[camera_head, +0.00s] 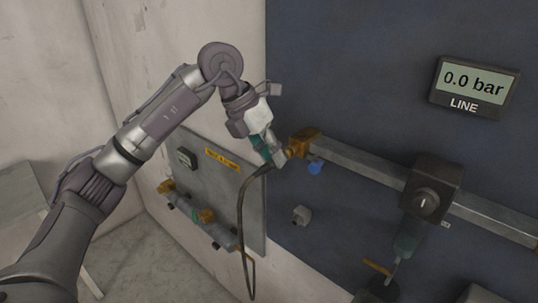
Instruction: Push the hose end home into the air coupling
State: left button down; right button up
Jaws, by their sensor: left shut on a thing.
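The air coupling (305,142) is a brass-coloured fitting at the left end of a metal rail on the dark wall. My left gripper (276,159) is shut on the end of the hose (242,215), right beside the coupling. The dark hose hangs from the gripper in a long loop towards the lower left. The gripper hides most of the hose end. I cannot tell whether the hose end touches the coupling or sits inside it. My right gripper is not in view.
A display (475,86) on the dark wall reads 0.0 bar, LINE. A dark box with a round knob (427,200) sits on the metal rail (365,165). A grey panel (228,180) with brass valves (205,215) stands at the left. A blue part (315,167) hangs below the coupling.

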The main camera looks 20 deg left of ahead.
pick_arm(q)
jog(key=shift+w+d, duration=0.1)
jog(key=shift+w, duration=0.15)
jog(key=c, duration=1)
grip_release()
jog(key=shift+w+d, duration=0.1)
jog(key=shift+w, duration=0.05)
jog(key=shift+o, duration=0.2)
jog(key=v, duration=1.2)
